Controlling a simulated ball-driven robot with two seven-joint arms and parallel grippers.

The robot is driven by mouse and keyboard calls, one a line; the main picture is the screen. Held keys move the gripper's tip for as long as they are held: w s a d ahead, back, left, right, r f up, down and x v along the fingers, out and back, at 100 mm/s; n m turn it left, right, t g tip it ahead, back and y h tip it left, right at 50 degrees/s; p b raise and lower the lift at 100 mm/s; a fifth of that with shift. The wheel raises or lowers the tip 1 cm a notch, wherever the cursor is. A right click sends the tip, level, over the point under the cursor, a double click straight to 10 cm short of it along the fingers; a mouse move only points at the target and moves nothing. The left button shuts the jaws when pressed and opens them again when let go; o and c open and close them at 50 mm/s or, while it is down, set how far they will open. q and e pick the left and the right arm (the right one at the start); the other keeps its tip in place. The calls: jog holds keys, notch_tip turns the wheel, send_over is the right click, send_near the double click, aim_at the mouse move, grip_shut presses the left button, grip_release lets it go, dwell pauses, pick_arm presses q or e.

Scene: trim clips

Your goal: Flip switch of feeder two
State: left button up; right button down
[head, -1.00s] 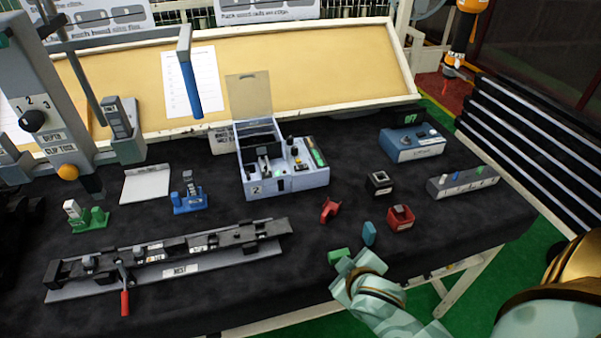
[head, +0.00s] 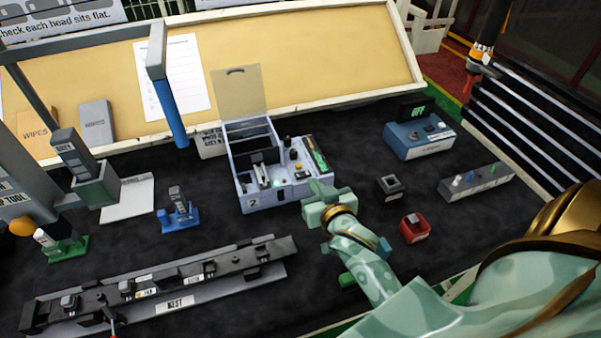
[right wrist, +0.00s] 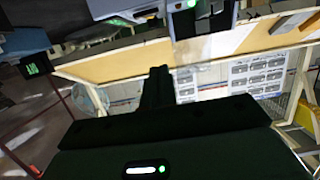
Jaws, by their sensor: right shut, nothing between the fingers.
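The feeder marked 2 (head: 272,199) is a pale grey box with a raised tan lid (head: 238,92), standing mid-table in the head view. Its top carries a small green light, knobs and a green strip; a dark upright slot or rocker (head: 281,195) is on its front face. I cannot tell the switch's position. My right gripper (head: 322,190) is shut and empty, at the feeder's front right corner; whether it touches is unclear. In the right wrist view, the dark gripper (right wrist: 158,80) points towards the board. My left gripper is not in view.
Right of my gripper are a black block (head: 388,189), a red holder (head: 414,229), a blue box showing OFF (head: 418,142) and a grey peg strip (head: 470,186). A blue fixture (head: 178,214) and a long rail (head: 160,290) lie left.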

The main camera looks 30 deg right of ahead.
jog(key=b, duration=0.1)
send_over(302, 177)
jog(key=s+a, duration=0.1)
jog(key=s, duration=0.1)
notch_tip(302, 177, down, 2)
jog(key=f, duration=0.1)
jog(key=shift+w+f+b, duration=0.15)
jog(key=shift+f+b, duration=0.2)
jog(key=shift+f, duration=0.2)
jog(key=shift+w+f+b, duration=0.15)
jog(key=shift+f+b, duration=0.2)
jog(key=shift+f, duration=0.9)
jog(key=shift+b, duration=0.3)
